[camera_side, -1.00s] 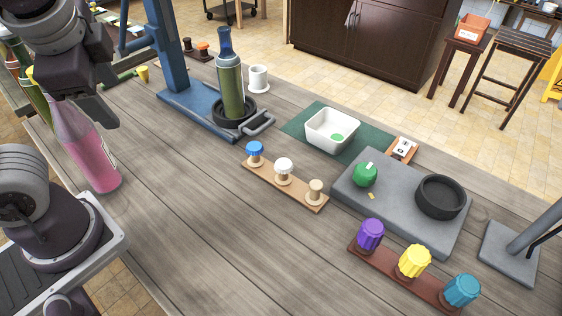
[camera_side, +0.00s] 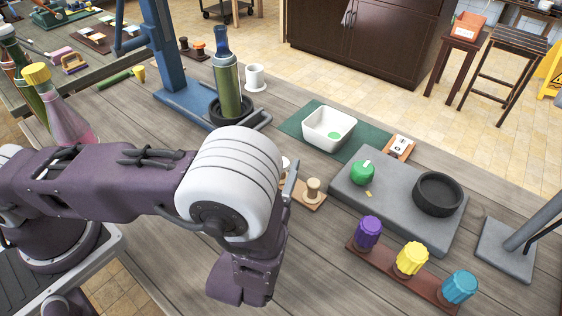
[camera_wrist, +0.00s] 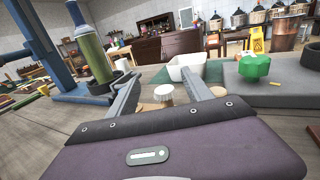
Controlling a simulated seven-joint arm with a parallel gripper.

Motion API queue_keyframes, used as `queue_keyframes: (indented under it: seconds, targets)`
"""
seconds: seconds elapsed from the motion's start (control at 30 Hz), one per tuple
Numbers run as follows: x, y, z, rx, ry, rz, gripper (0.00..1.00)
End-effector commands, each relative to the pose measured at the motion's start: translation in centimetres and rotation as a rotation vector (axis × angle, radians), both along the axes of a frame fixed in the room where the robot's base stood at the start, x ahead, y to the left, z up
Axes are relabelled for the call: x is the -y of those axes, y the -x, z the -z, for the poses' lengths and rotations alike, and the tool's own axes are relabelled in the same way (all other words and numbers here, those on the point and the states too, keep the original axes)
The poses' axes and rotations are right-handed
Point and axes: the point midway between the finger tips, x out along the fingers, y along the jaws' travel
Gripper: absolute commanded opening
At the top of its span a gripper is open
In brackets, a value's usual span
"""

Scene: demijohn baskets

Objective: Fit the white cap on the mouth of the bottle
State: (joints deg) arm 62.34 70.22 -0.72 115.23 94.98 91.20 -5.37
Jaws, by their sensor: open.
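The white cap (camera_wrist: 163,94) stands on a peg of the small wooden rack (camera_side: 312,203). In the side view only a sliver of the cap (camera_side: 285,162) shows behind my arm. My gripper (camera_wrist: 162,88) is open and empty. In the wrist view its fingers appear on either side of the cap; I cannot tell whether they touch it. The green bottle (camera_side: 228,88) with a blue neck (camera_side: 222,42) stands upright in a black ring (camera_side: 232,110) on the blue stand, and also shows in the wrist view (camera_wrist: 92,45).
A white tub (camera_side: 328,128) sits on a green mat behind the rack. A grey slab (camera_side: 400,205) with a green knob (camera_side: 362,172) and black ring lies right. Purple, yellow and teal caps (camera_side: 410,258) stand in front. A pink bottle (camera_side: 70,125) stands left. A white mug (camera_side: 255,77) stands behind.

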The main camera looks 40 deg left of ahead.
Motion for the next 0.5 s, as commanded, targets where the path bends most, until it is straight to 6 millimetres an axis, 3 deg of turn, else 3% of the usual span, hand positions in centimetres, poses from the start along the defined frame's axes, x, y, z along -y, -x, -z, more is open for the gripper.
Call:
queue_keyframes:
  seconds: [0.03,0.13,0.27,0.5]
  targets:
    - [-0.1,0.0,1.6,-0.002,-0.002,-0.001,0.59]
    - [-0.1,-0.1,3.0,0.000,0.000,-0.002,0.59]
    - [-0.7,-1.4,3.2,0.001,0.002,-0.004,0.59]
    - [-2.2,-5.5,2.7,0.001,0.003,-0.005,0.59]
